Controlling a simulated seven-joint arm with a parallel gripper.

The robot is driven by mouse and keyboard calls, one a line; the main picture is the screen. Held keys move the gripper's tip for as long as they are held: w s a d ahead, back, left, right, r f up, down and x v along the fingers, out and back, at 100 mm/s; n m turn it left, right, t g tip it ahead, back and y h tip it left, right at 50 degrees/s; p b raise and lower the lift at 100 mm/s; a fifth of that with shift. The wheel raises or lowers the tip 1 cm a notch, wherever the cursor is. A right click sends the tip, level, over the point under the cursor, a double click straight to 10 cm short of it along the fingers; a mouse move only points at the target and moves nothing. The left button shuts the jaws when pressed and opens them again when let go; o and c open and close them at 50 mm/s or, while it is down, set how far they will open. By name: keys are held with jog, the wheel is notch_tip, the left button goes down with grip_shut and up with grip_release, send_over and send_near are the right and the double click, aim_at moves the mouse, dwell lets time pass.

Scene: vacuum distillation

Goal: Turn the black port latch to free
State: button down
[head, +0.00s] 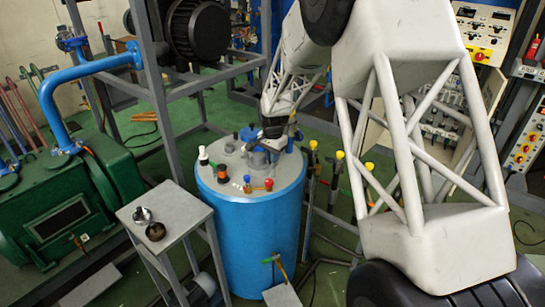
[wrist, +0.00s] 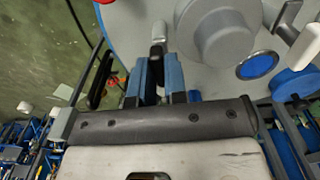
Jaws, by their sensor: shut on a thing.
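The blue vessel (head: 250,235) has a round grey lid with several fittings on it. My gripper (head: 273,138) is over the far part of this lid, and my arm reaches it from the upper right. In the wrist view my gripper (wrist: 158,72) has its two blue fingers close together on a narrow dark piece with a pale tip (wrist: 158,32). This piece seems to be the black port latch, mostly hidden between the fingers. Its turned angle cannot be told. In the head view the gripper hides the latch.
A small grey table (head: 180,215) stands at the vessel's left.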

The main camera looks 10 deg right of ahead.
jog(key=c, duration=1.2)
grip_release()
jog(key=shift+o, duration=0.2)
jog(key=shift+r, duration=3.95)
